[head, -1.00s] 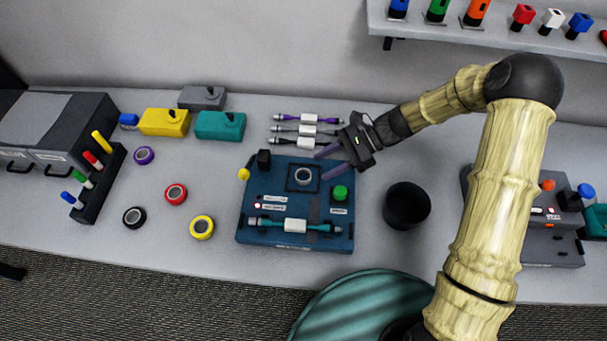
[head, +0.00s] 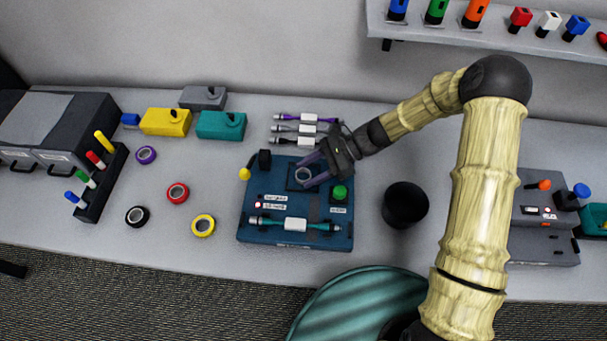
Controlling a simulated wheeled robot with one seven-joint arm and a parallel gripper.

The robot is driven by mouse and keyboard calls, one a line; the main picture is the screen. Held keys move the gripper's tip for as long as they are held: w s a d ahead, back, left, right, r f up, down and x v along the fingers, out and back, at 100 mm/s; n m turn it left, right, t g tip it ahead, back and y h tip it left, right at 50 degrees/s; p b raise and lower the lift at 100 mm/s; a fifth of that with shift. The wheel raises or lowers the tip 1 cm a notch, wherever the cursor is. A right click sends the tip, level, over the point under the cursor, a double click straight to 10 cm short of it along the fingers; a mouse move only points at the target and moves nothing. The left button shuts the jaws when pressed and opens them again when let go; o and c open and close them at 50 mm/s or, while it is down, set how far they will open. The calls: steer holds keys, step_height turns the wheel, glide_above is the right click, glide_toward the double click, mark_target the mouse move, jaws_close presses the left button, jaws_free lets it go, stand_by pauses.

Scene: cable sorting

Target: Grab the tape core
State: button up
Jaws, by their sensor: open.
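The tape core, a small grey-white ring (head: 302,175), sits in a dark square recess on the blue fixture board (head: 262,232). My gripper (head: 304,171) is open, its purple-grey fingers reaching left over the ring from the right. One finger passes above the ring and the other below it in the picture. I cannot tell how high the fingertips are above the ring, or whether they touch it.
The board also carries a green button (head: 340,193), a black post (head: 264,159) and a teal cable with a white label (head: 295,225). Several cables (head: 296,129) lie behind. A black cup (head: 405,205) stands right. Coloured tape rolls (head: 178,193) lie left.

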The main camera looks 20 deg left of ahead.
steer(key=c, duration=0.7)
steer(key=shift+c, duration=0.2)
step_height(320, 180, up, 10)
steer(key=b, duration=0.1)
stand_by(0.6)
